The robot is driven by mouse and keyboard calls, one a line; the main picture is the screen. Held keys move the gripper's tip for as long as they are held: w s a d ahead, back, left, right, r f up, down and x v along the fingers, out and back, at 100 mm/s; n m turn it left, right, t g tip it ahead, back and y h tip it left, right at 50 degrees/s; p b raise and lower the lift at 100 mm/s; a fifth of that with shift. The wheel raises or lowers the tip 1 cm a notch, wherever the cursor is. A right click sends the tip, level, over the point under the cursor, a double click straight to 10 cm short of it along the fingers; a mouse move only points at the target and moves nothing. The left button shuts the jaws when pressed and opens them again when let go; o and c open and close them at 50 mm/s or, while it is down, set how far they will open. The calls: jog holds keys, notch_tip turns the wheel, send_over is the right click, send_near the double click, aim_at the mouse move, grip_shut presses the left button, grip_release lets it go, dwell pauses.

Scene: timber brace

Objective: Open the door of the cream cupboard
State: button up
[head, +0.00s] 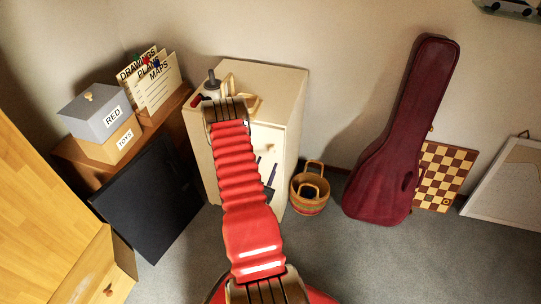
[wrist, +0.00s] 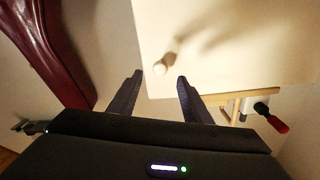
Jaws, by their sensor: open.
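The cream cupboard (head: 285,80) stands against the back wall in the head view, with my red-sleeved arm in front of it. Its pale door (wrist: 225,50) fills the upper right of the wrist view and looks shut. A small round cream knob (wrist: 160,68) sits near the door's edge. My gripper (wrist: 159,78) is open and empty, with its two dark fingers pointing at the door. The knob appears between the fingertips in the picture, not held; how far ahead it is, I cannot tell. In the head view my arm hides much of the cupboard front.
Tools and a wooden frame (head: 245,102) lie on the cupboard top. A woven basket (head: 310,193) stands on the floor right of the cupboard, then a dark red instrument case (head: 400,140). A black panel (head: 150,200) leans at the left. Grey carpet is clear at the front right.

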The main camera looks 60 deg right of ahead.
aim_at(272, 153)
jog(key=d, duration=0.4)
jog(key=w+d, duration=0.1)
jog(key=d, duration=0.2)
jog(key=shift+c, duration=0.6)
jog(key=shift+a, duration=0.1)
grip_shut()
jog(key=shift+a, duration=0.1)
